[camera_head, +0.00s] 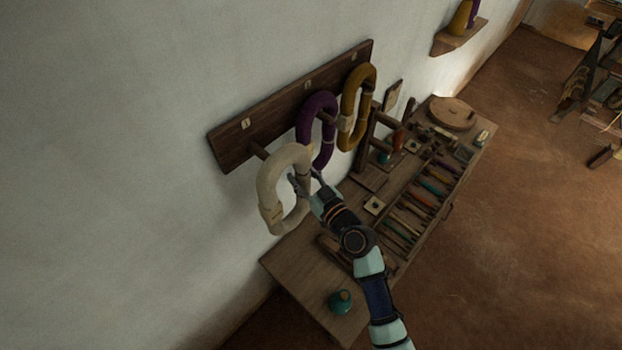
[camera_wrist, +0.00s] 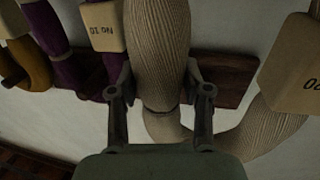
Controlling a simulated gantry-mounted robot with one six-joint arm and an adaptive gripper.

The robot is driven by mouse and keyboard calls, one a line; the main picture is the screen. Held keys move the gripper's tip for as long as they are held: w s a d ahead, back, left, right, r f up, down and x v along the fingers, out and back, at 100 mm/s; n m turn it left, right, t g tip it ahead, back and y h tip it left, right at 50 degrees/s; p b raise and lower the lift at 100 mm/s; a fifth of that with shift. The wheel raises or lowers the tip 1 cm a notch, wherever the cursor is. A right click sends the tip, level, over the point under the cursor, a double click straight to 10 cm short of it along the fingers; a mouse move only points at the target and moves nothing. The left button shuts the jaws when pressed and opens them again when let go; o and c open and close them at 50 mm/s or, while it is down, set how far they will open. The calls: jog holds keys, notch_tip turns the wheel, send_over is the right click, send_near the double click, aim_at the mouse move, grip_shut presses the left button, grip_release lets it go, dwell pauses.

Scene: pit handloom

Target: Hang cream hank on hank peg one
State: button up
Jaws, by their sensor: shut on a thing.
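The cream hank (camera_head: 268,192) is a thick closed loop with a pale tag, upright in front of the left end of the dark wall board (camera_head: 232,143). Hank peg one (camera_head: 257,150), below the plate marked 1, points out toward the top of the loop. I cannot tell whether the peg passes inside it. My gripper (camera_head: 304,181) is shut on the right side of the loop. In the wrist view the fingers (camera_wrist: 158,82) stand on either side of the ribbed cream strand (camera_wrist: 157,35); a tag (camera_wrist: 293,66) hangs on its other side.
A purple hank (camera_head: 303,118) and a mustard hank (camera_head: 346,101) hang on the board's other pegs, right of the cream one. A wooden bench (camera_head: 292,262) below holds several tools, a round lid (camera_head: 453,112) and a teal pot (camera_head: 340,301). The wall at left is bare.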

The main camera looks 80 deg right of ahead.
jog(key=w+d+f, duration=0.1)
jog(key=w+d, duration=0.3)
jog(key=w, duration=0.3)
jog(key=shift+d+f+b, duration=0.15)
jog(key=shift+b, duration=0.15)
jog(key=shift+f, duration=0.2)
dwell(0.3)
jog(key=o, duration=1.3)
jog(key=shift+s, duration=0.1)
jog(key=shift+o, duration=0.3)
jog(key=shift+r, duration=0.15)
